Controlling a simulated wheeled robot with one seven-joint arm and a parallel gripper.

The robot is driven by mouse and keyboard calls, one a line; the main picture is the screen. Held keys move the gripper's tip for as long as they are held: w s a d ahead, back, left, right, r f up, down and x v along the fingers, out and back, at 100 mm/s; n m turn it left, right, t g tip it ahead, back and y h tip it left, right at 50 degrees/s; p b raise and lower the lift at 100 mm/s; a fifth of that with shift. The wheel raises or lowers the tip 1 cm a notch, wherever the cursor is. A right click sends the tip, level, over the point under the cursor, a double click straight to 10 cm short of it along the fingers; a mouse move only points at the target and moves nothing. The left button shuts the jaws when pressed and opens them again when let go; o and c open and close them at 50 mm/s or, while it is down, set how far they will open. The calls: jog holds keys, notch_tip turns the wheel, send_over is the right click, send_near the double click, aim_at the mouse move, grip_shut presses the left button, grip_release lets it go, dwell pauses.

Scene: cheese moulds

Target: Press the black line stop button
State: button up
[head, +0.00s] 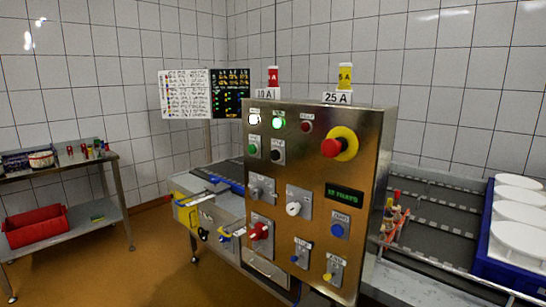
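A steel control panel (315,180) stands in the middle of the head view, facing me at a slight angle. The black button (278,157) is in its upper left part, under the lit green lamp (278,123). A green button (253,150) sits just left of the black one, under the white lamp (254,119). The small label plates are too blurred to read. My gripper is not in view, and nothing covers the black button.
A red mushroom button (332,147) on a yellow base sticks out at the panel's upper right. Below are a red rotary handle (260,231), a white knob (293,209) and a blue button (338,230). A conveyor with a blue crate (483,255) lies right; a steel table (95,209) stands left.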

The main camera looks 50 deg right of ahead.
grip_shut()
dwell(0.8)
